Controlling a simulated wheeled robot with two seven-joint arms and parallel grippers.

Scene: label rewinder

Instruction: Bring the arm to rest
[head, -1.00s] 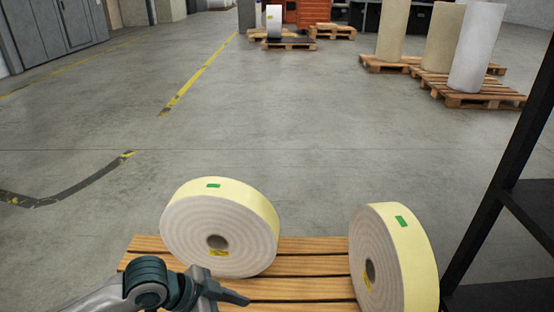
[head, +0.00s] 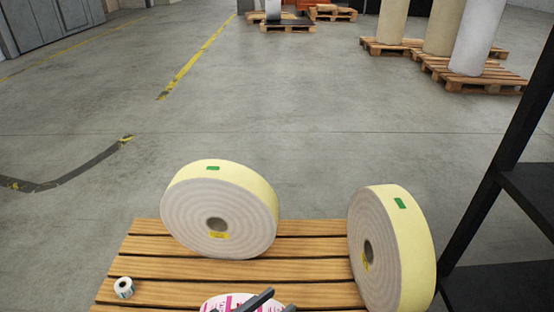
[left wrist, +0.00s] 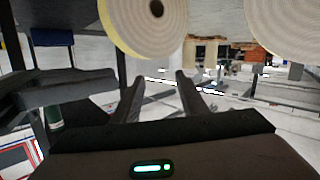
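My left gripper (head: 281,300) shows only as dark fingers at the bottom edge of the head view, in front of the slatted wooden surface. In the left wrist view the two fingers (left wrist: 159,77) stand apart with nothing between them, so it is open and empty. The rest of my left arm is out of the head view. My right gripper shows in neither view.
Two large cream rolls (head: 222,209) (head: 405,245) stand on the wooden slats (head: 190,268). A small white roll (head: 123,288) and a pink-and-white disc (head: 222,302) lie nearer. A black frame (head: 507,150) rises at right.

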